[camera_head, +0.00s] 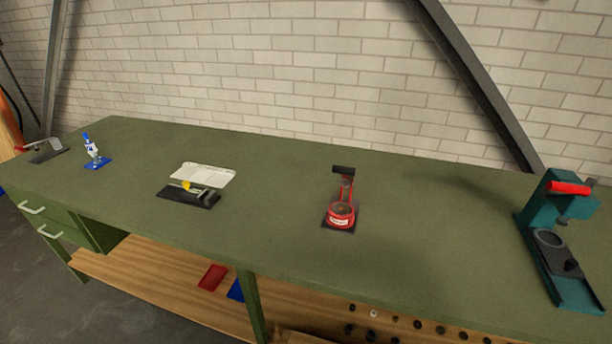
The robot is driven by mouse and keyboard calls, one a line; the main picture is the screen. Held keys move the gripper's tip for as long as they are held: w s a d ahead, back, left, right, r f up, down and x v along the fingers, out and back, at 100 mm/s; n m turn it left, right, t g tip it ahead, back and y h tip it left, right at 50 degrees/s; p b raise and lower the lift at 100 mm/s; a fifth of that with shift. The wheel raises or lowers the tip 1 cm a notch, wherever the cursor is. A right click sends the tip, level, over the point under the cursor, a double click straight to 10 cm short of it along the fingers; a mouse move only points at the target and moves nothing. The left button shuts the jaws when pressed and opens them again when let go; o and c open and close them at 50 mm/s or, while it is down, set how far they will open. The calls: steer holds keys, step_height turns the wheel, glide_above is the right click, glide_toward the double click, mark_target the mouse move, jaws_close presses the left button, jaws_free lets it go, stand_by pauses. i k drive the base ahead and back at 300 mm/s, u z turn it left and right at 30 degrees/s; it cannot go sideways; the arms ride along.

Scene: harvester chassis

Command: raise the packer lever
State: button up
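Several small devices stand on a green workbench (270,215). No label that I can read names one as the packer, so I cannot tell which lever it is. A teal press (550,230) at the right has a red lever bar (569,188) near its top, above a grey ring. A red device (341,213) at the middle has a black handle (344,170) at its top, which looks roughly level. A grey device (46,156) with a red handle (36,147) sits at the far left end. My gripper is not in view.
A blue and white device (94,152) stands at the left. A black device (188,197) with a yellow part lies before a white sheet (203,174). Wide bare bench lies between the red device and teal press. Red and blue trays (213,277) lie on the lower shelf.

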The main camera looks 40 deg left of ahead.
mark_target(346, 171)
steer(key=u, duration=0.45)
steer(key=k, duration=1)
steer(key=u, duration=1.35)
steer(key=i, duration=1.6)
steer(key=z, duration=0.6)
